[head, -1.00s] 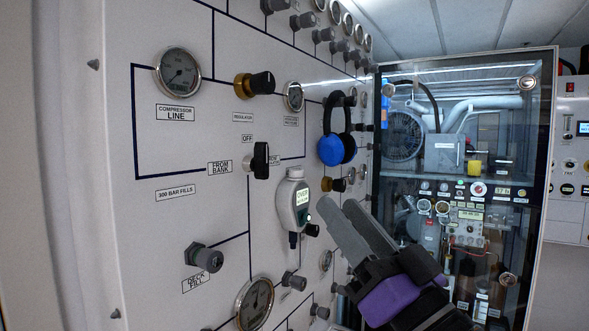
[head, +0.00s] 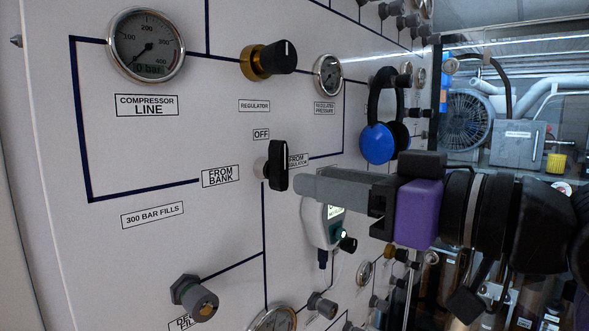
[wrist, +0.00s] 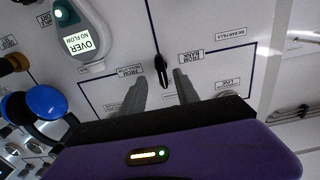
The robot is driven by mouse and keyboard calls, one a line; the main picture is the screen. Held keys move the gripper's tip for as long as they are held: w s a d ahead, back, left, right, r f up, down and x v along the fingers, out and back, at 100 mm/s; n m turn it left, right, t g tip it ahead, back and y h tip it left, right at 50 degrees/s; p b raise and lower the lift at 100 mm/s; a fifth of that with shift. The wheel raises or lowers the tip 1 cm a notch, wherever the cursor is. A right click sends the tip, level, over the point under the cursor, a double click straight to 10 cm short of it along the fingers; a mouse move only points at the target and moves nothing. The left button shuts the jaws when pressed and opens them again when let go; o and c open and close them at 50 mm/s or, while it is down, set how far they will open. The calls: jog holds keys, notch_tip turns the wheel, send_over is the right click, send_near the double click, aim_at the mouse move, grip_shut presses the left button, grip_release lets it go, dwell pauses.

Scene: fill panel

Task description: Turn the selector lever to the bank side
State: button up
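The selector lever (head: 278,165) is a black handle on a pale hub, standing upright below the OFF label (head: 261,134). The FROM BANK label (head: 220,176) is to its left; another FROM label (head: 298,160) to its right is partly hidden. My gripper (head: 302,184) reaches in from the right, its fingertips close to the lever's right side. In the wrist view my gripper (wrist: 159,75) is open, and the lever (wrist: 161,68) appears in the gap between its fingers. I cannot tell whether they touch it.
A grey handheld meter (head: 318,222) with a lit screen hangs just below my fingers. Blue-and-black ear defenders (head: 379,140) hang to the upper right. The brass regulator knob (head: 262,60) is above, and a gauge (head: 147,45) is at upper left.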

aim_at(285, 174)
jog(key=p+x, duration=0.2)
jog(key=x, duration=0.4)
jog(key=shift+w+a, duration=0.1)
jog(key=shift+a, duration=0.15)
grip_shut()
